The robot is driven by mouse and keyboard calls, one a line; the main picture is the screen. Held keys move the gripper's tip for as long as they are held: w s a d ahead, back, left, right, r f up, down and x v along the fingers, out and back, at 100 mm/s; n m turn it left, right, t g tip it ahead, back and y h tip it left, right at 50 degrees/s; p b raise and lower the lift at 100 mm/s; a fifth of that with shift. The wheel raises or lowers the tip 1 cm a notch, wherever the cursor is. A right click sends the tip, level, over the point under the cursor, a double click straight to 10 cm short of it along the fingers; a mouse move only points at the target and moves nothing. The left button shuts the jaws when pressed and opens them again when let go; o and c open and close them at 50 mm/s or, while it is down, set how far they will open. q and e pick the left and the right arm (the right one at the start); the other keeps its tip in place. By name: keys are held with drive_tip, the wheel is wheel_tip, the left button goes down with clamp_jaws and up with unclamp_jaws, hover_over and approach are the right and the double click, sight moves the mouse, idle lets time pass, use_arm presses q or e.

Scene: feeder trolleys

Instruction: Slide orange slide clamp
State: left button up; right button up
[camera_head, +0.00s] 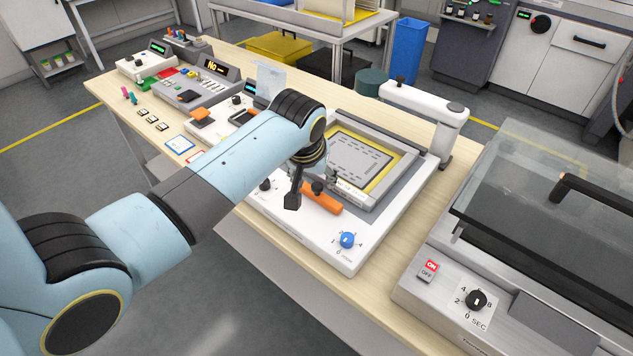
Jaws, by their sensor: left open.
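The orange slide clamp (327,201) lies at the front edge of the framed plate on the white machine (378,245). A dark knob stands at its left end. My left gripper (304,192) reaches down from above at this end of the clamp. It is open, with one dark finger in front of the clamp's left end. Whether a finger touches the clamp, I cannot tell. The gripper and arm hide part of the clamp's left end and the machine behind. My right gripper is not in view.
A blue dial (347,240) sits on the machine's front right corner. A white arm-like fixture (425,108) stands behind the machine. A larger machine with a transparent lid (545,190) stands at right. Small devices (190,85) fill the bench's far left.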

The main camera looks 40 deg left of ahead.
sight(317, 186)
use_arm(q)
drive_tip(key=shift+x, duration=1.55)
drive_tip(key=shift+c, duration=0.4)
clamp_jaws()
